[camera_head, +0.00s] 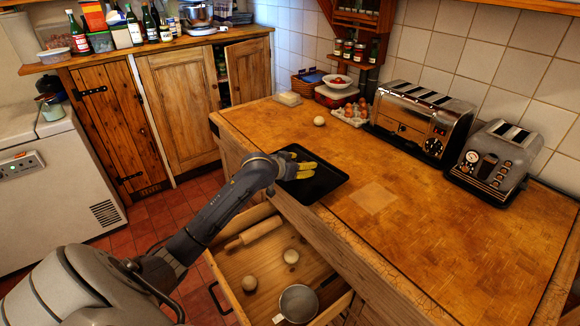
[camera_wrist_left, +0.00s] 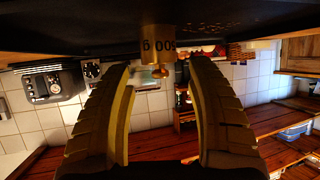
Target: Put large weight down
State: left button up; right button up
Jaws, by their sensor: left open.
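My left gripper (camera_wrist_left: 160,64) is open, with one finger on each side of the weight and a gap to both. In the head view my left gripper (camera_head: 303,172), with yellow fingers, is low over the black tray (camera_head: 322,186) on the wooden counter. The weight cannot be made out there. My right gripper is in neither view.
An open drawer below holds a rolling pin (camera_head: 255,232), two round pale items (camera_head: 249,283) and a metal pan (camera_head: 297,303). Two toasters (camera_head: 420,115) (camera_head: 495,160), eggs (camera_head: 355,113) and a pale round item (camera_head: 319,121) stand on the counter.

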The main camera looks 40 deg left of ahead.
pick_arm(q)
jog(key=v, duration=1)
jog(key=shift+s, duration=0.15)
jog(key=shift+a, duration=0.1)
